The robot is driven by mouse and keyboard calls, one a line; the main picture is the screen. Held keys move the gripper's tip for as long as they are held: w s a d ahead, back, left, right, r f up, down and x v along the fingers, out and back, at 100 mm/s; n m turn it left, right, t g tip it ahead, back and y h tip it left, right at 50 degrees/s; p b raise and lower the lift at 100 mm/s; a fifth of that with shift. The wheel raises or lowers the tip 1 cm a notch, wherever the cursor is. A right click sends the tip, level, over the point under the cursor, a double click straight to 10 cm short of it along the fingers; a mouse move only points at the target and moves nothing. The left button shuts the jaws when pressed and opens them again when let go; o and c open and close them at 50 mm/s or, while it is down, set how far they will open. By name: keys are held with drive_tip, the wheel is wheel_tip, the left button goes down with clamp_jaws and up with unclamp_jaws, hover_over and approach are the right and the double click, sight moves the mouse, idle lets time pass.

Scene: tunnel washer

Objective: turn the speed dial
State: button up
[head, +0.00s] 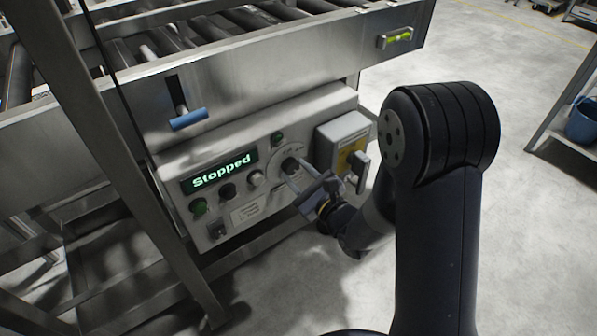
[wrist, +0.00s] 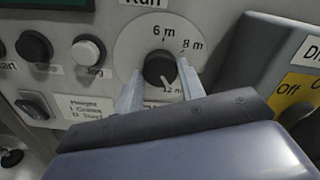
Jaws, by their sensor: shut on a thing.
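The speed dial (head: 290,164) is a round dark knob on a pale scale plate, on the right part of the control panel (head: 245,211). In the wrist view the black knob (wrist: 159,69) shows below the marks "6 m" and "8 m", with a light pointer line toward its lower right. My gripper (head: 295,183) reaches the dial from the front right. In the wrist view its two pale fingers (wrist: 158,88) stand on either side of the knob, shut on it. The lower scale marks are partly hidden by the gripper.
A green-lit display (head: 219,173) reads "Stopped". Buttons (head: 228,190) sit left of the dial. A grey box with a yellow plate and switch handle (head: 358,167) stands close on the right. A blue-handled lever (head: 188,119) and a roller conveyor (head: 220,38) are above.

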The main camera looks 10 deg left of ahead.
drive_tip(key=shift+m, duration=0.6)
drive_tip(key=o, duration=1)
drive_tip(key=p+v, duration=0.1)
drive_tip(key=v, duration=1)
drive_tip(key=shift+w, duration=0.1)
drive_tip(key=x, duration=1.1)
drive_tip(key=shift+b, duration=0.4)
